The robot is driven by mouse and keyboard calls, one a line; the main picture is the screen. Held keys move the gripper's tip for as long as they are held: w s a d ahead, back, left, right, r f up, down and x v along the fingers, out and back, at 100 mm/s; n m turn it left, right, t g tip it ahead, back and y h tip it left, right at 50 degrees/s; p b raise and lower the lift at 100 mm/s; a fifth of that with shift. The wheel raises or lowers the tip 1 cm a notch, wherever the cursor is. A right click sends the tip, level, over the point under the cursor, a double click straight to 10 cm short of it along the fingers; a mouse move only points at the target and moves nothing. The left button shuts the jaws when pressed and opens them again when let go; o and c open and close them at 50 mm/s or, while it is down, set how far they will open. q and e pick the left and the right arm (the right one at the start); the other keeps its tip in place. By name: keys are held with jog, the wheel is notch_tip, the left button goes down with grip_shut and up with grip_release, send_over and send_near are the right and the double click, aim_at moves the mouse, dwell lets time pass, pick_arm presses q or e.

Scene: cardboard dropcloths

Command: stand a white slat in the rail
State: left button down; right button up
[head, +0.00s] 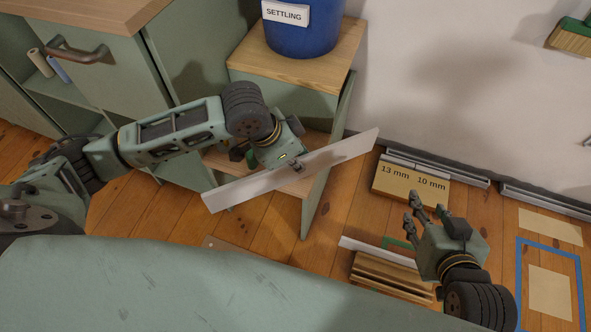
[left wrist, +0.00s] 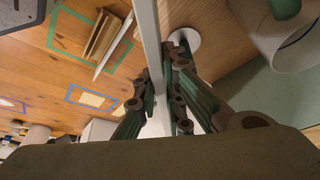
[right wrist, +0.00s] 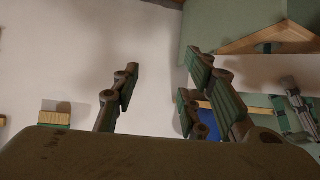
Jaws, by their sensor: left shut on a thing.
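My left gripper (head: 295,164) is shut on a long white slat (head: 340,152). It holds the slat in the air, tilted, in front of the small wooden-topped stand. In the left wrist view the same slat (left wrist: 150,40) runs between the fingers. A grey metal rail (head: 435,166) lies along the foot of the wall, behind a wooden block marked 13 mm and 10 mm (head: 408,188). The held slat is apart from the rail. My right gripper (head: 422,208) is open and empty, in front of the block; its spread fingers also show in the right wrist view (right wrist: 158,88).
Another white slat (head: 378,251) lies beside stacked brown boards (head: 388,275) on the floor. A second grey rail (head: 548,201) runs along the wall at right. A blue bucket (head: 300,38) stands on the wooden-topped stand (head: 300,72). Blue tape (head: 548,245) marks floor at right.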

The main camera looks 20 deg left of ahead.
aim_at(302, 177)
pick_arm(q)
notch_tip(302, 177, down, 3)
jog(key=shift+f+b, duration=0.2)
jog(key=shift+b, duration=0.65)
pick_arm(e)
jog(key=w+a+r+t+y, duration=0.1)
jog(key=w+a+r+t, duration=0.1)
jog(key=w+r+t, duration=0.2)
notch_tip(302, 177, up, 4)
jog(key=shift+w+f+t+y, duration=0.2)
jog(key=shift+t+y, duration=0.1)
pick_arm(q)
jog(key=shift+f, duration=0.1)
pick_arm(e)
jog(key=shift+f, duration=0.1)
pick_arm(q)
jog(key=c, duration=1.8)
grip_release()
jog(key=shift+f, duration=0.1)
jog(key=shift+c, duration=0.2)
pick_arm(e)
jog(key=shift+f, duration=0.2)
